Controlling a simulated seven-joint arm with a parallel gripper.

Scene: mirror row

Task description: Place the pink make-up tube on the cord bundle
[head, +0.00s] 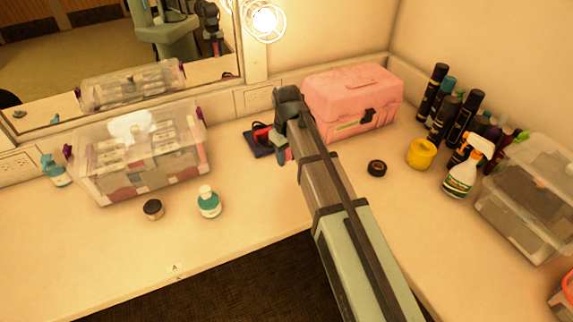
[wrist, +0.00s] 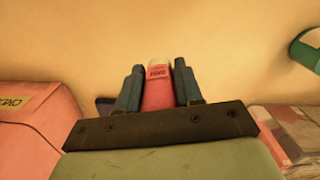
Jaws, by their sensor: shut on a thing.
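In the head view my gripper (head: 282,157) is over the back of the counter, just left of the pink case, and mostly hides the tube. A small dark purple item with red on it (head: 259,143) lies just left of my gripper, partly hidden. It may be the cord bundle, but I cannot tell for sure. A dark purple edge (wrist: 104,103) also shows left of the tube in the wrist view.
A pink case (head: 350,98) stands right of my gripper. A clear bin (head: 140,160), teal bottle (head: 208,203) and dark jar (head: 153,209) are left. A black round item (head: 377,168), yellow roll (head: 421,154), spray bottle (head: 463,174) and several dark cans are right. The front-left counter is clear.

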